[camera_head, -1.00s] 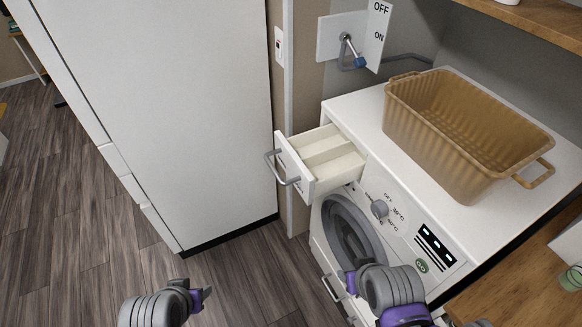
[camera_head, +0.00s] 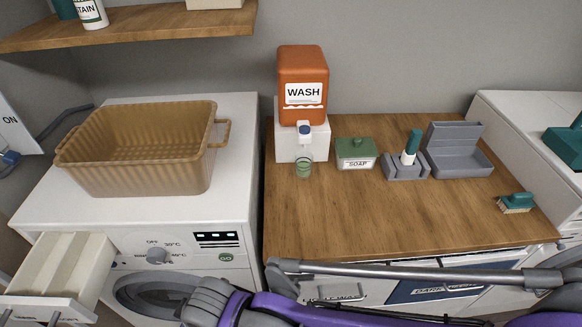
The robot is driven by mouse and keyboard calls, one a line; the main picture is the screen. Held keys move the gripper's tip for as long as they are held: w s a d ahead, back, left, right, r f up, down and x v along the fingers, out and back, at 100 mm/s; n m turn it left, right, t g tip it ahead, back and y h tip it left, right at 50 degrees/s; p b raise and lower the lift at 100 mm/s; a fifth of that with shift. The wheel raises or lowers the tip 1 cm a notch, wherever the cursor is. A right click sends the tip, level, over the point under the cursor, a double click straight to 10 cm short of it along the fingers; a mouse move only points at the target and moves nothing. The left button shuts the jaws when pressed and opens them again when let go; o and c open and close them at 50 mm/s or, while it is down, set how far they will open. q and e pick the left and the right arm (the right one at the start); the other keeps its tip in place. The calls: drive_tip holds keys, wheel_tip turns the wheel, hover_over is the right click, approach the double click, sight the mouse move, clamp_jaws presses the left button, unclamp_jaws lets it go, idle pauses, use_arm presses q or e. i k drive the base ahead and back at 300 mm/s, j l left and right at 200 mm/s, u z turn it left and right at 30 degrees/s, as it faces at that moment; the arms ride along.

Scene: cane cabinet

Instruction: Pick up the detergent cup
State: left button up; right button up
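The detergent cup (camera_head: 304,169) is a small clear cup with green in it. It stands upright under the tap of the orange WASH dispenser (camera_head: 302,78), in front of the white stand (camera_head: 290,142) that carries the dispenser. My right arm comes in from the right along the bottom edge. Its grey gripper end (camera_head: 205,302) is low in front of the washing machine, well apart from the cup and to its lower left. Its fingers do not show clearly. My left gripper is out of view.
The wooden counter (camera_head: 400,222) also holds a green-lidded soap box (camera_head: 356,153), a brush in a grey holder (camera_head: 408,160), a grey tray (camera_head: 460,155) and a scrub brush (camera_head: 516,203). A tan basket (camera_head: 140,165) sits on the washer; its drawer (camera_head: 58,270) is open.

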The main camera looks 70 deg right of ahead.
sight(304, 160)
drive_tip(key=z, duration=2.6)
drive_tip(key=u, duration=0.45)
drive_tip(key=l+u, duration=0.1)
drive_tip(key=u, duration=0.4)
drive_tip(key=k+u, duration=0.1)
drive_tip(key=u, duration=0.8)
drive_tip(key=k+u, duration=0.1)
drive_tip(key=u, duration=0.35)
drive_tip(key=z, duration=0.5)
drive_tip(key=k+z, duration=0.15)
drive_tip(key=z, duration=0.35)
drive_tip(key=l+z, duration=0.1)
drive_tip(key=z, duration=0.4)
drive_tip(key=k+z, duration=0.1)
drive_tip(key=z, duration=0.4)
drive_tip(key=i+u, duration=0.2)
drive_tip(key=i, duration=0.2)
drive_tip(key=i+l+u, duration=0.15)
drive_tip(key=i, duration=0.2)
